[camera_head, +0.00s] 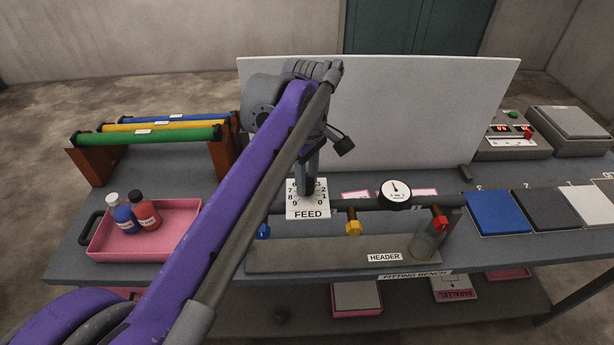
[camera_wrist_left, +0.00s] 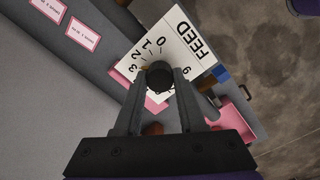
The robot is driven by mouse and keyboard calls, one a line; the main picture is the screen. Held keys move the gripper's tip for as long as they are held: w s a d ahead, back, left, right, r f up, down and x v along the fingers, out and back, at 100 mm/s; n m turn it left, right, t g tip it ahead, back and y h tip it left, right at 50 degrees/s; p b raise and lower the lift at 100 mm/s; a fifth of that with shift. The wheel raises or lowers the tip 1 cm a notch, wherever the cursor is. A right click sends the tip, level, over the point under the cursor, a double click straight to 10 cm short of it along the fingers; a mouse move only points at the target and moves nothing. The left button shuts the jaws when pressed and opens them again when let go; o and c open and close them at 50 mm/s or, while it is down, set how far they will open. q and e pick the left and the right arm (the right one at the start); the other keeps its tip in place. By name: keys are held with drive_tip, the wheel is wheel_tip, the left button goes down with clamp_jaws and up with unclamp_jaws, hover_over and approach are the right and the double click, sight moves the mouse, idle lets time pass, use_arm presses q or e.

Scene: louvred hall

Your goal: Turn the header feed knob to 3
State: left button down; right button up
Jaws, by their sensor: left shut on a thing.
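The white feed dial plate (camera_head: 308,211), marked FEED with numbers around its edge, stands on the header at the middle of the bench. It also shows tilted in the left wrist view (camera_wrist_left: 190,38), with 0, 1, 2, 3 and 9 readable. The dark round feed knob (camera_wrist_left: 159,70) sits at the plate's centre. My left gripper (camera_head: 308,186) is over the plate from behind, its fingers (camera_wrist_left: 160,80) shut on the knob from both sides. The fingers cover part of the dial, and I cannot tell which number the knob points to. My right gripper is not in view.
A pressure gauge (camera_head: 396,193), a yellow valve (camera_head: 353,224) and a red valve (camera_head: 440,219) are on the header right of the dial. A pink tray (camera_head: 178,245) with two bottles stands left. A white panel (camera_head: 420,110) rises behind. Coloured mats (camera_head: 497,211) lie right.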

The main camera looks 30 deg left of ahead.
use_arm(q)
drive_tip(key=shift+n, duration=0.9)
drive_tip(key=c, duration=0.5)
unclamp_jaws()
drive_tip(key=shift+r, duration=0.15)
wheel_tip(320, 180, up, 11)
drive_tip(key=p, duration=0.1)
drive_tip(key=shift+f, duration=0.2)
drive_tip(key=shift+f, duration=0.1)
